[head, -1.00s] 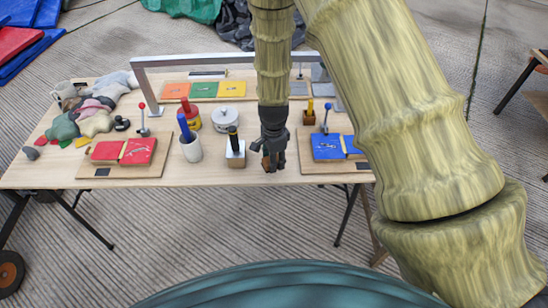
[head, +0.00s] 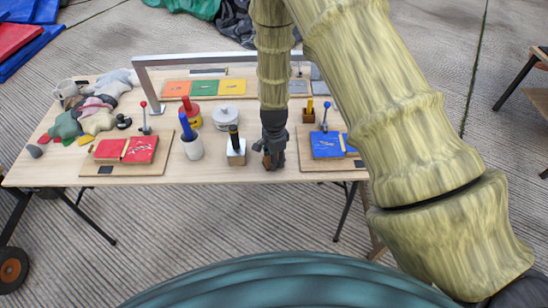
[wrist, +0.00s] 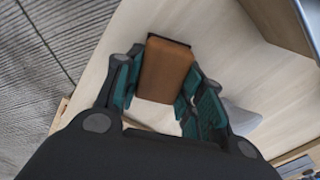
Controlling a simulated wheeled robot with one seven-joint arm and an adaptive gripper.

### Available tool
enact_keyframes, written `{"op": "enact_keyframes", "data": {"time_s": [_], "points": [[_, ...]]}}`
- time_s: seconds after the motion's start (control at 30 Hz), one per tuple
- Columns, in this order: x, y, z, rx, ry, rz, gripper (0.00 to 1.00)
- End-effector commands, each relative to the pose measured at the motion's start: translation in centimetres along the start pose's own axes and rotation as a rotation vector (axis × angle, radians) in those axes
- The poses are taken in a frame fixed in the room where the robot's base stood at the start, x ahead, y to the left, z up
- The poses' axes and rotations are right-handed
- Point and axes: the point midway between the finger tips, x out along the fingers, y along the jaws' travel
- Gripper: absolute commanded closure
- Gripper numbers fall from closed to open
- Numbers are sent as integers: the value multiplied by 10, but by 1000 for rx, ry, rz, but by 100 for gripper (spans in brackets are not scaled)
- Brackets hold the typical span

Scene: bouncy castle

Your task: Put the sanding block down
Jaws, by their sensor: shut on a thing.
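The sanding block (wrist: 167,71) is a brown block with a dark far edge in the wrist view. My gripper (wrist: 160,92) is shut on it, with a teal-padded finger on each side. In the head view my gripper (head: 271,160) points down near the front edge of the wooden table (head: 215,172), between a white block with a dark-handled tool and the right-hand board. A small brown part of the block (head: 266,162) shows between the fingers there. I cannot tell whether the block touches the tabletop.
A white-based block with a dark handle (head: 236,152) stands just left of my gripper. A board with a blue pad (head: 326,145) lies to the right. A metal frame (head: 140,80) spans the back.

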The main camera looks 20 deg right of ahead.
Motion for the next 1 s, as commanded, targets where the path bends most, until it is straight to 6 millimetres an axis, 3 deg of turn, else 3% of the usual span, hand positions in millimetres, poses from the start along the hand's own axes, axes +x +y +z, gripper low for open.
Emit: {"op": "enact_keyframes", "data": {"time_s": [0.17, 0.2, 0.3, 0.73, 1.0], "points": [[4, 0, 0, 0, 0, 0, 100], [3, 0, 0, 0, 0, 0, 54], [3, 0, 0, 0, 0, 0, 40], [-3, -1, 0, 0, 0, -1, 40], [-30, -1, 0, 0, 1, -3, 40]]}}
